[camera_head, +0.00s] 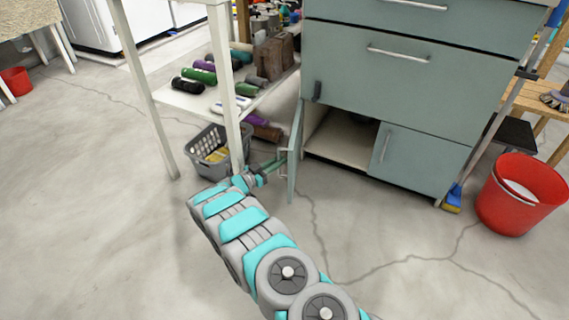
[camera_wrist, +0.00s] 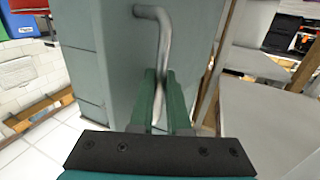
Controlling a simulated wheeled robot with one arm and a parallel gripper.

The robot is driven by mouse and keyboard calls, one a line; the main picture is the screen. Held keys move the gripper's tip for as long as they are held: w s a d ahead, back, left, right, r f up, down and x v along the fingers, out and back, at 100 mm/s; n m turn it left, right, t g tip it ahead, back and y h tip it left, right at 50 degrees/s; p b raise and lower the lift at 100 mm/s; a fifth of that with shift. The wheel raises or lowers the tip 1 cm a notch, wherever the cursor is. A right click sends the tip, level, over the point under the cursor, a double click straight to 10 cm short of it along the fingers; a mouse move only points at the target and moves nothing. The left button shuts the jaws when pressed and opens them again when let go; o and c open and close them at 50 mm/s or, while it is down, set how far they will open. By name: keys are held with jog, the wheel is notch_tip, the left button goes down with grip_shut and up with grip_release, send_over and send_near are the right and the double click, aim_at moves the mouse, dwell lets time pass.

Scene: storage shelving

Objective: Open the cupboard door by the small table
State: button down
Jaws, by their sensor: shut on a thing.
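The grey-green cupboard (camera_head: 400,95) stands at the right centre of the head view. Its lower left door (camera_head: 295,155) stands swung wide open, seen nearly edge-on, and the pale inside (camera_head: 340,138) of the compartment shows. My gripper (camera_head: 279,165) is at the door's outer side, beside the small table. In the wrist view my gripper (camera_wrist: 163,80) is shut on the metal bar handle (camera_wrist: 163,40) of the door (camera_wrist: 115,60). The lower right door (camera_head: 420,160) is closed. The small white table (camera_head: 228,95) stands left of the cupboard.
A grey basket (camera_head: 205,145) sits on the floor by the table leg, close to my gripper. Rolled items lie on the table's shelf. A red bucket (camera_head: 522,195) stands right of the cupboard. The floor (camera_head: 400,235) in front is clear.

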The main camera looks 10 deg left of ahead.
jog(key=shift+a, duration=0.1)
dwell(0.3)
jog(key=c, duration=0.9)
grip_release()
jog(key=v, duration=0.7)
jog(key=shift+s+a+p, duration=0.2)
jog(key=shift+s+p, duration=0.1)
jog(key=shift+p, duration=0.05)
